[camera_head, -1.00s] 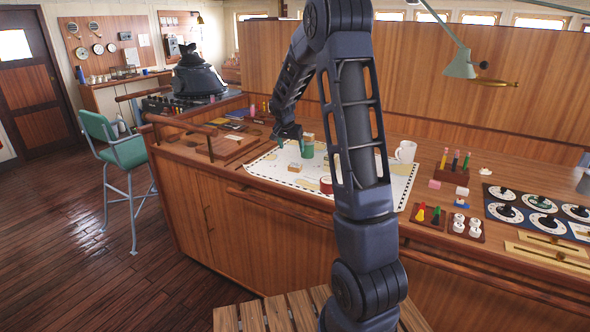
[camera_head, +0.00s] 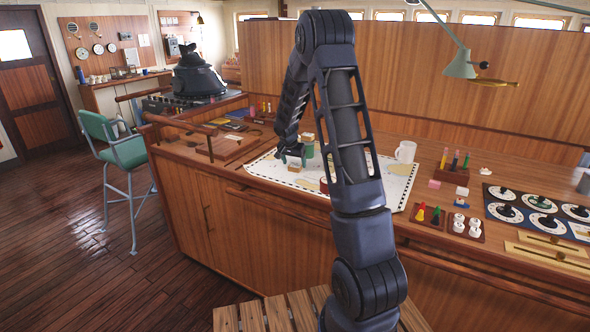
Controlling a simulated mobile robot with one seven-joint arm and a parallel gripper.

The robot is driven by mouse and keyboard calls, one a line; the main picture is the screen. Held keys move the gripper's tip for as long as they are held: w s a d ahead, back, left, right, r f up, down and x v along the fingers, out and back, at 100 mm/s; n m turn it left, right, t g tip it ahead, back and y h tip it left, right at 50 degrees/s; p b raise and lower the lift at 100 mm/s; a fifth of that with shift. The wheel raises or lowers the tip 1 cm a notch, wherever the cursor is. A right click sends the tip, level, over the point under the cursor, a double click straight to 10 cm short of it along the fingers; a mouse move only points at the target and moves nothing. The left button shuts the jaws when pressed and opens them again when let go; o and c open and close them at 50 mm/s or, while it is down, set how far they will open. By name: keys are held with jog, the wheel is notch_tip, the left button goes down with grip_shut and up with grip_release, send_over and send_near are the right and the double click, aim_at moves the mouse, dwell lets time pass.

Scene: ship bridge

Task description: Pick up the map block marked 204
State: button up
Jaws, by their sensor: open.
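A small tan-and-white block (camera_head: 295,169) lies on the white chart (camera_head: 262,172) on the wooden counter. My gripper (camera_head: 292,161) is open, with its fingertips just above or around this block; I cannot tell which. A second small pale block (camera_head: 308,137) shows just behind, by a green cylinder (camera_head: 309,150). The markings on the blocks are too small to read, so I cannot tell which is 204. My arm hides part of the chart.
A dark red round object (camera_head: 324,186) sits on the chart, partly behind my arm. A pen holder (camera_head: 452,174) and trays of pieces stand further right. A wooden tray (camera_head: 226,148) lies to the left.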

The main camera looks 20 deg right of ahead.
jog(key=shift+x, duration=0.75)
jog(key=c, duration=1.1)
jog(key=shift+o, duration=0.2)
jog(key=shift+r, duration=0.15)
